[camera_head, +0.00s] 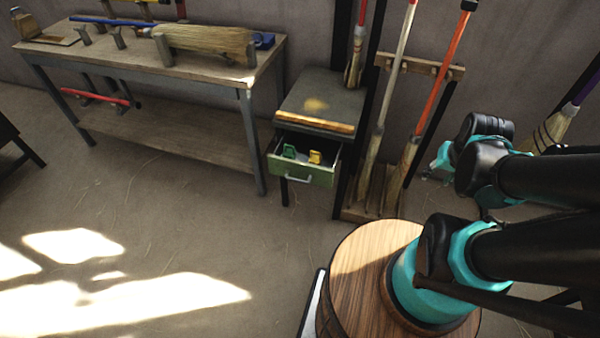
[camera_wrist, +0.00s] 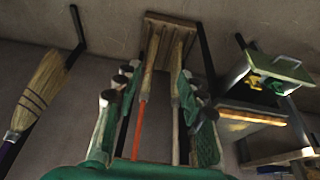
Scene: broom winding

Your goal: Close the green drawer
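The green drawer (camera_head: 305,174) is pulled out of a small cabinet (camera_head: 320,100) with a dark grey top and wooden front edge. It has a pale bar handle on its front. A green item (camera_head: 289,152) and a yellow item (camera_head: 314,157) lie inside. In the wrist view, which looks upside down, the drawer (camera_wrist: 285,68) shows at the upper right, open. My gripper (camera_wrist: 160,82) has its two green fingers spread, with nothing held between them. It is apart from the drawer. In the head view I cannot clearly make out its fingertips.
A workbench (camera_head: 160,130) with a broom head (camera_head: 205,40) stands left of the cabinet. A wooden rack (camera_head: 425,68) with long-handled brooms stands right of it. A round wooden barrel (camera_head: 365,255) is in front. The floor (camera_head: 200,225) before the drawer is clear.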

